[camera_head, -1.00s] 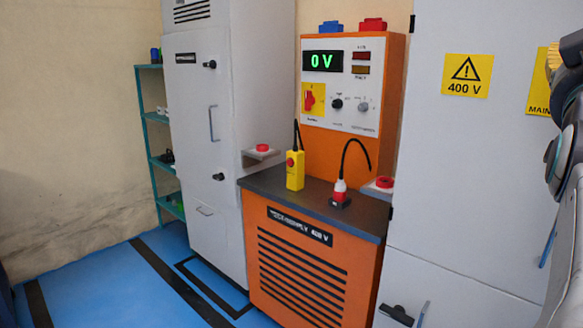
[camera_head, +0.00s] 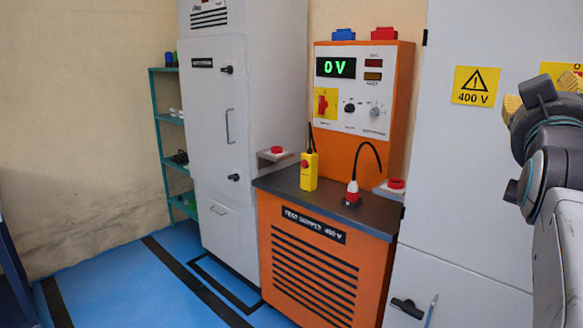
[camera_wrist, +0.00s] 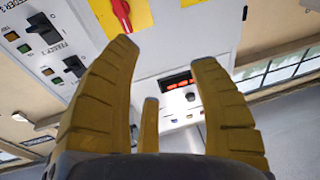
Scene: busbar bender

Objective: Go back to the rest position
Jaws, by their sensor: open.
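My gripper (camera_wrist: 165,85) is open and empty in the wrist view, its ridged yellow fingers spread apart. Behind it, apart from the fingers, are a grey panel with a red switch handle (camera_wrist: 122,14) on a yellow plate and a small display with red digits (camera_wrist: 176,83). In the head view my arm stands at the right edge, in front of the tall grey cabinet. Only a bit of yellow of the gripper shows there, and its fingertips are hidden.
An orange test supply (camera_head: 305,262) with a display reading 0 V (camera_head: 336,67) stands in the middle. A yellow pendant (camera_head: 309,171) and a red-and-white plug (camera_head: 352,192) are on its dark top. A grey cabinet (camera_head: 225,140) and teal shelf (camera_head: 161,150) stand left. Blue floor (camera_head: 120,285) is clear.

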